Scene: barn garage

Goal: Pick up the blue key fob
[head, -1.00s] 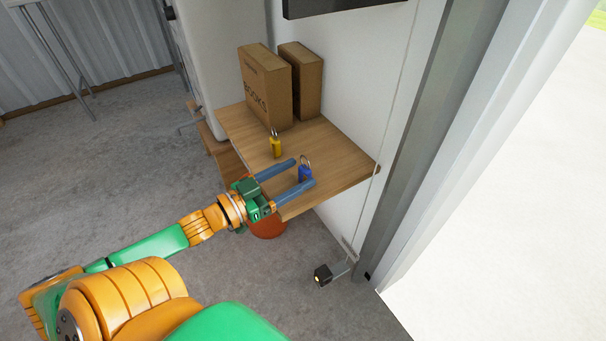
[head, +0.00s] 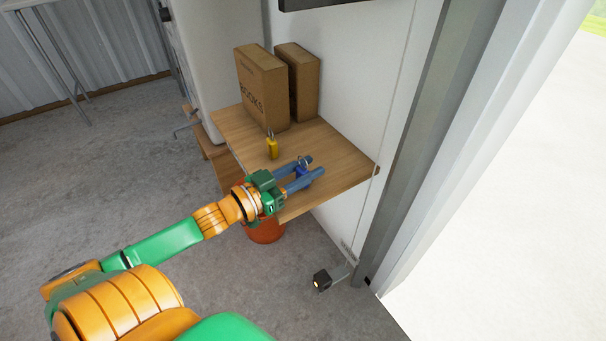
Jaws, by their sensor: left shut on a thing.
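The blue key fob (head: 302,170) with a metal ring on top is at the right part of the wooden shelf (head: 345,174). My left gripper (head: 313,167) reaches in from the left, its two blue-grey fingers closed on either side of the fob. The fingers hide part of the fob. I cannot tell whether the fob still touches the shelf. My right gripper is not in view.
A yellow padlock-like item (head: 272,148) stands on the shelf left of my gripper. Two brown book boxes (head: 262,88) stand at the back. An orange bucket (head: 265,230) is below the shelf. A white wall borders the shelf's right side.

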